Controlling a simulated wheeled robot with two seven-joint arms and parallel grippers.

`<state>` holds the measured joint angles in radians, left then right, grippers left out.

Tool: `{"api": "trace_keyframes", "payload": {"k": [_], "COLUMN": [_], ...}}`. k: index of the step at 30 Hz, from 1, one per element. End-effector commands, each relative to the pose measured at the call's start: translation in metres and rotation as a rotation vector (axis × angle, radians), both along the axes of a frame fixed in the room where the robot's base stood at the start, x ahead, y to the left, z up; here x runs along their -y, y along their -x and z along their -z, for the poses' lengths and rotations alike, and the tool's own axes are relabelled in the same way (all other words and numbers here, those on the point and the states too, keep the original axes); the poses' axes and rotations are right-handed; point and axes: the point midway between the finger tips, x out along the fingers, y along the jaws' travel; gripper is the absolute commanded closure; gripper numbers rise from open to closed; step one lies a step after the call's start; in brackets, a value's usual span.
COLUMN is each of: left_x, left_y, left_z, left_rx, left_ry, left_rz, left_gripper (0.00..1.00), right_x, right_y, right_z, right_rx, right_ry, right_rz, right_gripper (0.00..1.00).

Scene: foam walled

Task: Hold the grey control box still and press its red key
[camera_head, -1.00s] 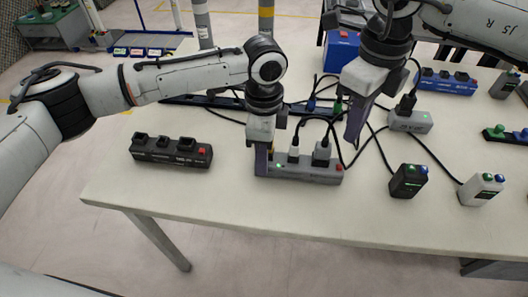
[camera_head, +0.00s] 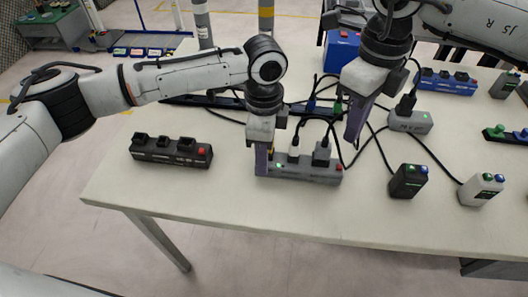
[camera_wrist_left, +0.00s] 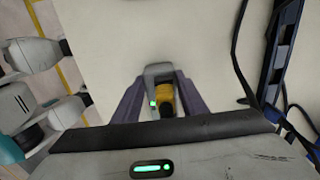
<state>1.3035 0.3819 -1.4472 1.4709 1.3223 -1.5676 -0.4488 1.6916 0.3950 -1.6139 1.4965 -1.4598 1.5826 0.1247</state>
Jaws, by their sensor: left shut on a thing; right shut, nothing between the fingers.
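The grey control box (camera_head: 308,174) lies on the table with dark plugs in its top. Its red key (camera_head: 338,166) is at its right end and a small green light shows near its left end. My left gripper (camera_head: 262,166) is shut on the box's left end. In the left wrist view, my left gripper's fingers (camera_wrist_left: 157,98) flank the grey end, with a green light and a yellow piece between them. My right gripper (camera_head: 352,137) is shut and empty, pointing down above and slightly right of the red key, apart from it.
A black strip (camera_head: 171,151) with a red switch lies to the left. A grey box (camera_head: 409,121), a black box (camera_head: 408,181) and a white box (camera_head: 481,189) stand to the right. Black cables run behind and right of the control box. The front table edge is clear.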

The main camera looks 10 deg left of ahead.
Motion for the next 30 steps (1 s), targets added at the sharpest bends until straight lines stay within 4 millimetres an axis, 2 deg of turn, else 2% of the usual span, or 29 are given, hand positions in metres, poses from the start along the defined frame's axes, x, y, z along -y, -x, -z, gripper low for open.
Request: {"api": "trace_keyframes", "payload": {"k": [13,19,22,26,30], "left_x": [0.0,0.0,0.0,0.0,0.0], "left_y": [0.0,0.0,0.0,0.0,0.0], "left_z": [-0.001,-0.001,0.0,-0.001,-0.001], "left_rx": [0.001,0.001,0.001,0.001,0.001], "left_ry": [0.002,0.002,0.002,0.002,0.001], "left_rz": [0.0,0.0,0.0,0.0,0.0], "left_gripper": [0.9,0.9,0.9,0.9,0.9], "right_x": [-0.005,-0.041,-0.054,-0.048,-0.032], "right_y": [-0.003,-0.026,-0.03,-0.02,-0.009], "right_z": [-0.002,-0.023,-0.026,-0.017,-0.01], "right_rx": [0.018,0.192,0.308,0.401,0.506], "right_ry": [-0.019,-0.182,-0.285,-0.362,-0.403], "right_rz": [-0.025,-0.239,-0.369,-0.446,-0.492], "right_gripper": [1.0,1.0,1.0,1.0,1.0]}}
